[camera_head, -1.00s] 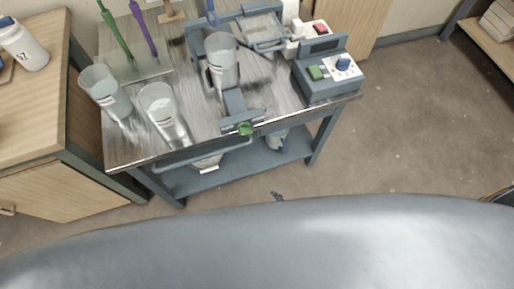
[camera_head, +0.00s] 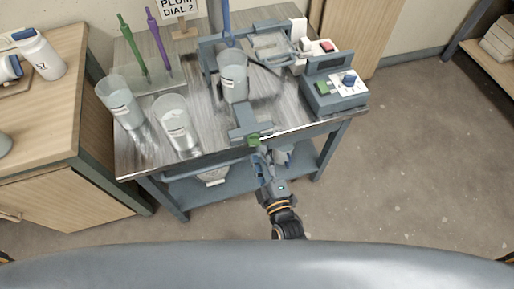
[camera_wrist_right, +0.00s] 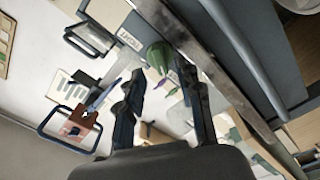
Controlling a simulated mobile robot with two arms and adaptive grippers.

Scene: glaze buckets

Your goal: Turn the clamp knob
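The green clamp knob (camera_head: 254,140) is at the front edge of the metal work table, at the end of the grey clamp (camera_head: 250,122). A bucket (camera_head: 233,78) stands upright behind the clamp. My right gripper (camera_head: 260,156) is just in front of the knob, reaching up from below. In the right wrist view the two fingers (camera_wrist_right: 160,82) are spread apart, with the green knob (camera_wrist_right: 158,56) ahead, between the tips. I cannot tell whether they touch it. My left gripper is not in view.
Two more buckets (camera_head: 121,103) (camera_head: 177,124) stand at the table's left. A control box (camera_head: 334,92) with a green button and blue dial is at the right. The table's front edge (camera_head: 200,160) is close to my right gripper. The floor at right is clear.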

